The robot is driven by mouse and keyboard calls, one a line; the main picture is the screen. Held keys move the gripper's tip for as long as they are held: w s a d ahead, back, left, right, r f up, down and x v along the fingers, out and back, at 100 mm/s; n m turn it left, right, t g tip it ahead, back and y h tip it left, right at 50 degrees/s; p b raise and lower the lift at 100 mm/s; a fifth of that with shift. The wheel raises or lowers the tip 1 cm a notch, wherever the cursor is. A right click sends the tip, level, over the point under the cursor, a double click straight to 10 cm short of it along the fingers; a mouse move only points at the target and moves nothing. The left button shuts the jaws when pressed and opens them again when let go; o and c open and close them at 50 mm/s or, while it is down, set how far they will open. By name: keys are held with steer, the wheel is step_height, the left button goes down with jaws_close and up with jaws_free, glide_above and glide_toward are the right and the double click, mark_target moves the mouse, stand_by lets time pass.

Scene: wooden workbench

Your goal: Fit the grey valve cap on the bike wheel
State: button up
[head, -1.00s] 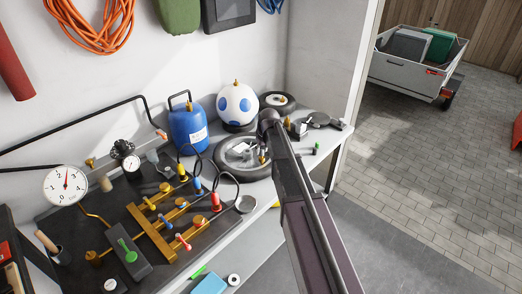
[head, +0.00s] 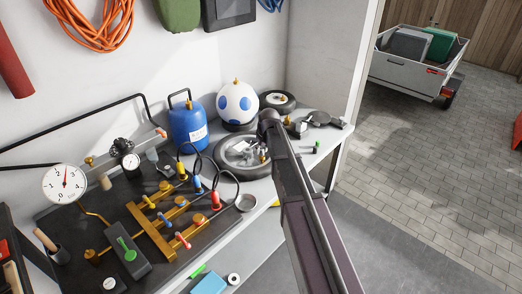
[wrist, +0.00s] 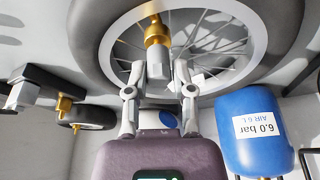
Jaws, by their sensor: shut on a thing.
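The bike wheel (head: 221,158) lies flat on the bench in the head view, partly hidden by my arm. Its black tyre (wrist: 92,48) and spokes fill the top of the wrist view. A brass valve (wrist: 155,32) stands at the wheel. My gripper (wrist: 159,70) is shut on the grey valve cap (wrist: 157,66), a small light grey cylinder between the fingertips. The cap is in line with the valve and appears to meet its end. I cannot tell whether it is seated on it.
A blue air tank (head: 188,126) stands left of the wheel, labelled 6.0 bar in the wrist view (wrist: 255,150). A white ball with blue spots (head: 238,104) and a small wheel (head: 277,101) are behind. A brass manifold (head: 155,235) with coloured valves lies left.

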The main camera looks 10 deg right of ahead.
steer(key=shift+f+b, duration=0.3)
steer(key=shift+f, duration=0.05)
stand_by(0.7)
stand_by(0.4)
steer(key=o, duration=0.8)
steer(key=o, duration=0.4)
steer(key=shift+r, duration=0.15)
steer(key=shift+r+p, duration=4.4)
steer(key=shift+p, duration=0.15)
